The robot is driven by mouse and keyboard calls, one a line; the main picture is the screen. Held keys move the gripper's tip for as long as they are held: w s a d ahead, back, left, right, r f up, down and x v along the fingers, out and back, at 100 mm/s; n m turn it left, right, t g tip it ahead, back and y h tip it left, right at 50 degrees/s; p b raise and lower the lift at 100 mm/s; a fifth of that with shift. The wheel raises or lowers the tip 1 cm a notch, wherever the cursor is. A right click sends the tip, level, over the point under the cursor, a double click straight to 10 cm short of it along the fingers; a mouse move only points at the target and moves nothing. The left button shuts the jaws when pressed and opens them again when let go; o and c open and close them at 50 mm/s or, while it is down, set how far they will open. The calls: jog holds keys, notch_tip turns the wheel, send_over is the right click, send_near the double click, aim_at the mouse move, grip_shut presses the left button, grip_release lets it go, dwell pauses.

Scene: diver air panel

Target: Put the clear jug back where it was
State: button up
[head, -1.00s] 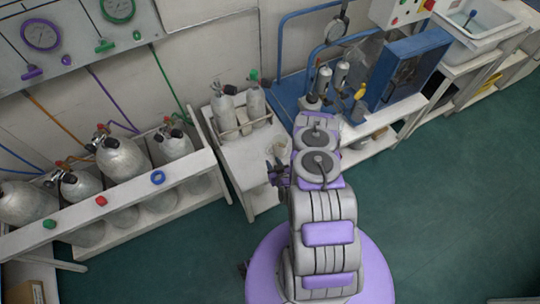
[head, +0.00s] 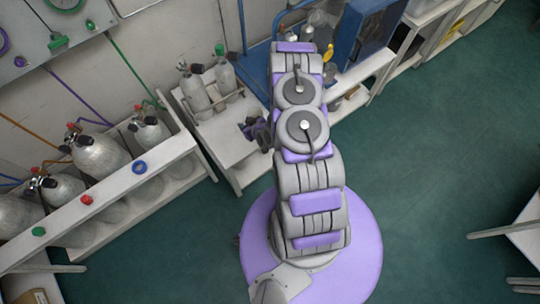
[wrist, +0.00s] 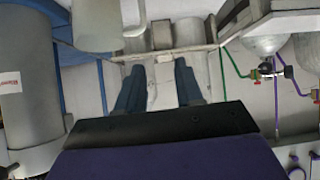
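In the wrist view, which looks upside down, a pale vessel with a curved handle at the top left looks like the clear jug (wrist: 97,25). Its base is cut off by the frame edge. My gripper (wrist: 158,88) has its two dark blue fingers spread, with nothing visible between them, and is apart from the jug. In the head view my gripper (head: 256,130) is over the white stand (head: 228,134), left of my arm. The jug cannot be made out there, likely hidden behind my arm.
Two grey cylinders (head: 195,90) stand in a rail on the stand. A long rack (head: 110,197) of larger cylinders is on the left. A blue cabinet (head: 372,38) is behind my arm. The green floor (head: 430,150) at right is open, with a white table (head: 520,232) at the edge.

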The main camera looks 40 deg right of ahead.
notch_tip(320, 180, up, 13)
jog(key=w+a+n+g, duration=0.1)
jog(key=w+g, duration=0.1)
jog(key=g, duration=0.2)
jog(key=s+a+r+g+h, duration=0.1)
jog(key=s+a+r+g, duration=0.1)
jog(key=s+r, duration=0.35)
jog(key=s+a+r+g, duration=0.1)
jog(key=s+r, duration=0.1)
jog(key=r, duration=0.7)
jog(key=s+a+r+g, duration=0.1)
jog(key=s+a+r, duration=0.1)
jog(key=s+r, duration=0.4)
jog(key=s+a+r+m+g, duration=0.1)
jog(key=s+r, duration=0.5)
jog(key=s, duration=0.7)
jog(key=s+a+r+m+g, duration=0.1)
jog(key=s+a+r+g, duration=0.2)
jog(key=s, duration=0.7)
notch_tip(320, 180, up, 3)
jog(key=shift+s+a+r, duration=0.15)
jog(key=shift+s+a, duration=0.1)
jog(key=shift+a, duration=0.8)
jog(key=shift+d, duration=0.1)
